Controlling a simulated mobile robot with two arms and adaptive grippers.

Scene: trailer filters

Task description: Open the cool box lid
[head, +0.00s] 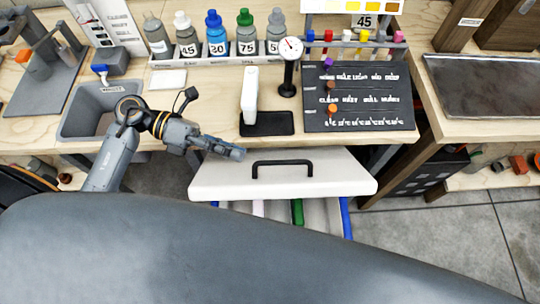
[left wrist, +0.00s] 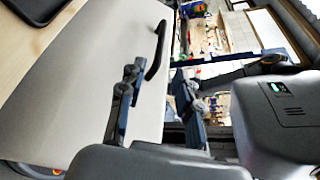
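The cool box lid (head: 282,190) is a white panel with a black bar handle (head: 283,163), in the lower middle of the head view. Below it in the picture, the box shows a pale inside with green and blue strips. My left gripper (head: 232,151) is at the lid's upper left edge, left of the handle. In the left wrist view the lid (left wrist: 85,80) fills the left half. My left gripper (left wrist: 157,80) has its fingers spread, one over the lid's face and one past its edge. Contact cannot be told. My right gripper is out of view.
A wooden workbench (head: 205,95) runs behind the lid, with a bottle rack (head: 220,60), a dial gauge (head: 289,60), a black marked board (head: 355,105) and a grey bin (head: 90,120). My dark body fills the bottom. Bare floor (head: 440,225) lies at the right.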

